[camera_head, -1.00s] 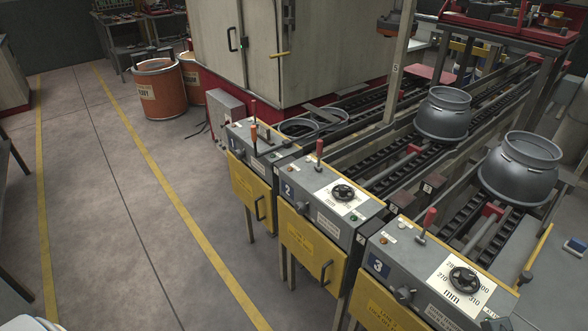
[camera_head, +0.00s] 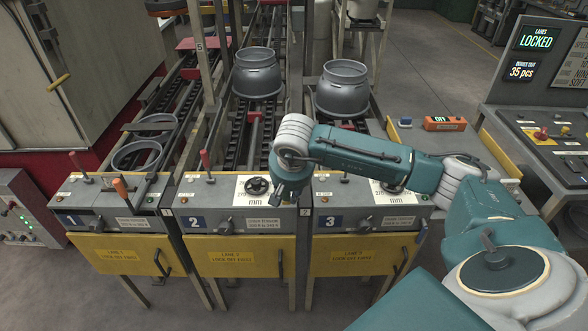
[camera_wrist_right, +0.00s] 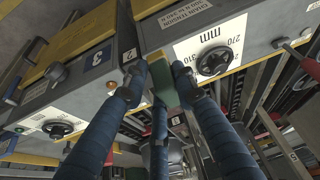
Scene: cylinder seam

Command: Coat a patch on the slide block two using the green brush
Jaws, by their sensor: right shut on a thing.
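Housing two (camera_head: 236,219), grey with a blue 2 label, stands in the middle of the row; I cannot tell which part of it is the slide block. It carries a black handwheel (camera_head: 257,186) on a white mm scale. My right gripper (camera_head: 281,198) hangs just right of that wheel. In the right wrist view its blue fingers (camera_wrist_right: 160,80) are shut on a green piece with a pale yellow end (camera_wrist_right: 163,84), seemingly the green brush, mostly hidden by the fingers. I cannot tell whether it touches the housing. My left gripper is out of view.
Housing one (camera_head: 118,219) stands left and housing three (camera_head: 362,219) right. Red-handled levers (camera_head: 205,160) stick up from the tops. Grey pots (camera_head: 257,73) sit on the chain lanes behind. A control desk (camera_head: 545,135) reading LOCKED stands at the right.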

